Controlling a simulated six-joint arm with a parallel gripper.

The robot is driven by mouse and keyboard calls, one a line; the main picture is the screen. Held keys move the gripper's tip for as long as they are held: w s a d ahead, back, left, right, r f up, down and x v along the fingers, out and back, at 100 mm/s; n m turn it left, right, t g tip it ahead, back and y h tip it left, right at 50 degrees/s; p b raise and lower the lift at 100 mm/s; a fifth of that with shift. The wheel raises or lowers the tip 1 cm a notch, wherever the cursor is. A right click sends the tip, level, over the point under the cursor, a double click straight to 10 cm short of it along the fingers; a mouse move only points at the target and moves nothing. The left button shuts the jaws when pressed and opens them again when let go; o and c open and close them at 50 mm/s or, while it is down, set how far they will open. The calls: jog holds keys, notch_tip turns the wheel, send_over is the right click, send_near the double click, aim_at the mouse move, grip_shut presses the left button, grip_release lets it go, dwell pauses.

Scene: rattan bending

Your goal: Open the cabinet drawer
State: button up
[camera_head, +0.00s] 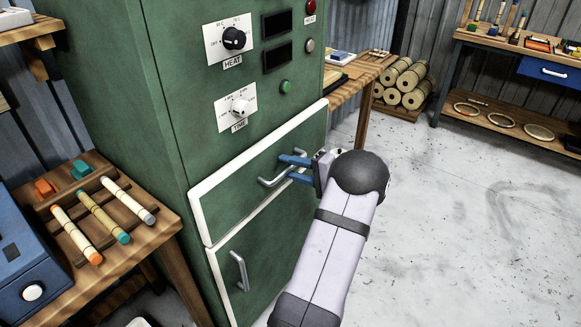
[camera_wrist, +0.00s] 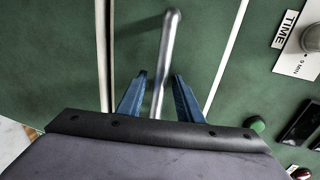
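The green cabinet (camera_head: 130,90) has an upper drawer (camera_head: 222,190) with a white-edged front and a silver bar handle (camera_head: 272,182). The drawer front looks closed against the cabinet. My gripper (camera_head: 288,168) is at the right part of this handle, with its blue fingers pointing at the drawer front. In the wrist view, the handle (camera_wrist: 168,60) runs between the two open fingers, with a gap visible on each side. Part of the handle is hidden behind the fingers and the gripper body.
A lower door (camera_head: 262,262) with its own handle (camera_head: 239,271) is below the drawer. Knobs (camera_head: 234,38) and buttons are above. A wooden table (camera_head: 150,235) with colored sticks stands at left. The floor (camera_head: 450,220) at right is clear.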

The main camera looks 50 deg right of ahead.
grip_shut()
jog(key=shift+s, duration=0.1)
jog(key=f+b+v, duration=0.2)
jog(key=v, duration=0.9)
jog(key=s+f+b+v, duration=0.1)
jog(key=f+b+v, duration=0.1)
jog(key=v, duration=0.9)
jog(key=shift+s+f+b, duration=0.3)
jog(key=shift+b, duration=0.05)
grip_release()
